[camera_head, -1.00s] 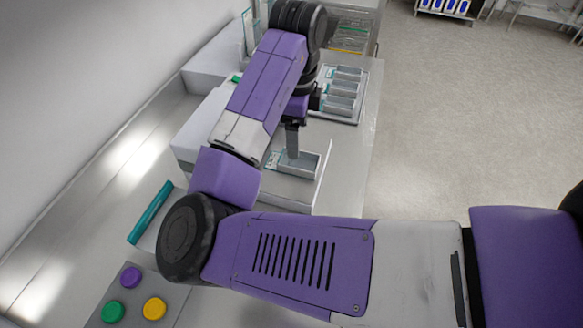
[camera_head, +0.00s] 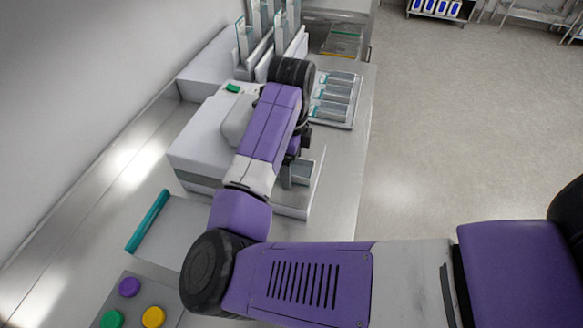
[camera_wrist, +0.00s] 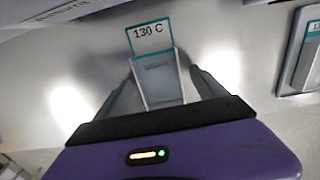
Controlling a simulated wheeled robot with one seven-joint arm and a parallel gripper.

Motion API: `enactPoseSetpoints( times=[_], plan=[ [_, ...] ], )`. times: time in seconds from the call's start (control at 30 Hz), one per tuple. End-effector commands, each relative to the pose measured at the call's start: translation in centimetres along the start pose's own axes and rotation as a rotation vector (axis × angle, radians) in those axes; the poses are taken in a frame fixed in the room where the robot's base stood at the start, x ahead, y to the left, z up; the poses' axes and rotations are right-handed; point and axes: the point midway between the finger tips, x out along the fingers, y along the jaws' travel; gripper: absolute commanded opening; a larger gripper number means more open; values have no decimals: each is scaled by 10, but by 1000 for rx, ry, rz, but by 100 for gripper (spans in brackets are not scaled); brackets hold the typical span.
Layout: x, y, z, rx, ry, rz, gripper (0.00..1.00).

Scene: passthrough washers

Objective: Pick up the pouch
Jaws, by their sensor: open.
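In the head view, a small grey tray-like piece (camera_head: 304,172) shows beside my gripper, at the front of the white machine, partly hidden by my arm. The fingertips are mostly hidden there.
A tray (camera_head: 352,125) with several grey, teal-edged compartments stands farther back. A white machine (camera_head: 195,150) with a green button is left of my arm. A panel (camera_head: 135,305) with purple, green and yellow buttons is at lower left. Clear panels (camera_head: 262,25) stand at the back.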

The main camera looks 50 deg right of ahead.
Motion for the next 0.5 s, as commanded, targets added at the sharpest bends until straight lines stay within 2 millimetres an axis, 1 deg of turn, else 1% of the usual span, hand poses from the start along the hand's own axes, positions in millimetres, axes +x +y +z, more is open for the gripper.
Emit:
enactPoseSetpoints(
  times=[0.07,0.17,0.2,0.4,0.5],
  plan=[
    [0,0,0,0,0,0,82],
    [0,0,0,-1,0,0,64],
    [0,0,0,-1,0,0,56],
    [0,0,0,-1,0,0,18],
    [-1,0,0,-1,0,0,18]
  ],
)
